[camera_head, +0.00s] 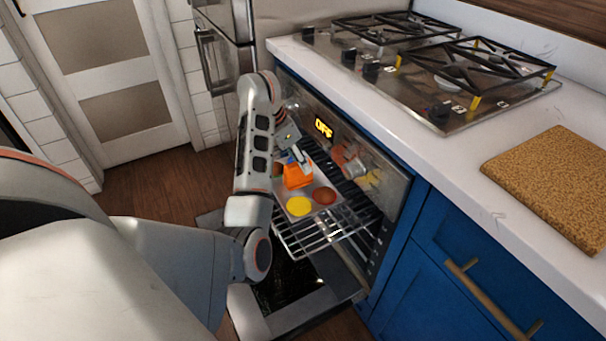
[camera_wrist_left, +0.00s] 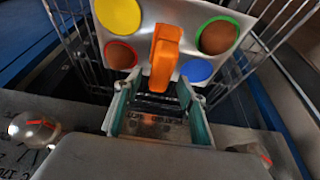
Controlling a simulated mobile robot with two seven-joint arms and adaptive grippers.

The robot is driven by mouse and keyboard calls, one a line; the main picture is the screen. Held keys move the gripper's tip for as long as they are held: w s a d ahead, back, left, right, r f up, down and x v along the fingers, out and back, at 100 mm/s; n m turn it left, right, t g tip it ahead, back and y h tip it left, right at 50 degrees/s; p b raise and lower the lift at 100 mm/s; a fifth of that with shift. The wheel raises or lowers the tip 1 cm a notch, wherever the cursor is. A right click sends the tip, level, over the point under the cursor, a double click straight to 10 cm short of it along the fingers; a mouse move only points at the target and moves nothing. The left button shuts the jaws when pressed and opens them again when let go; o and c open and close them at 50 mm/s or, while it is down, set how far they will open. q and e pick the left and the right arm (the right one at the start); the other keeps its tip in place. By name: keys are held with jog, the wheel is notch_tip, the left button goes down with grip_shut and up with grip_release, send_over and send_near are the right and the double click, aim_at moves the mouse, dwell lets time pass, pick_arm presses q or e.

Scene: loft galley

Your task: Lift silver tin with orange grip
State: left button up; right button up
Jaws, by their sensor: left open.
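The silver tin (camera_head: 311,203) lies on an oven rack. Its round cups show yellow and reddish brown in the head view; the wrist view of the tin (camera_wrist_left: 146,27) also shows a blue cup and a green-rimmed brown one. The upright orange grip (camera_head: 297,177) stands on the tin and shows centrally in the wrist view (camera_wrist_left: 163,60). My left gripper (camera_head: 299,155) is open just beside the grip. In the wrist view its fingers (camera_wrist_left: 158,98) are spread either side of the grip's near end; whether they touch it I cannot tell. My right gripper is out of view.
The wire rack (camera_head: 318,236) sticks out of the oven over its lowered door (camera_head: 287,317). The oven's control panel (camera_head: 350,147) is close by my gripper. Blue cabinets (camera_head: 461,247) and a white counter (camera_head: 440,165) with a gas hob (camera_head: 440,100) stand to the right.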

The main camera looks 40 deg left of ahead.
aim_at(301, 171)
pick_arm(q)
notch_tip(301, 171, down, 4)
jog(key=shift+w+d+f+b, duration=0.1)
jog(key=shift+d+f+b, duration=0.1)
jog(key=shift+b, duration=0.65)
jog(key=shift+w+f, duration=0.2)
jog(key=shift+f, duration=0.1)
jog(key=shift+w, duration=0.15)
jog(key=shift+r, duration=0.25)
grip_shut()
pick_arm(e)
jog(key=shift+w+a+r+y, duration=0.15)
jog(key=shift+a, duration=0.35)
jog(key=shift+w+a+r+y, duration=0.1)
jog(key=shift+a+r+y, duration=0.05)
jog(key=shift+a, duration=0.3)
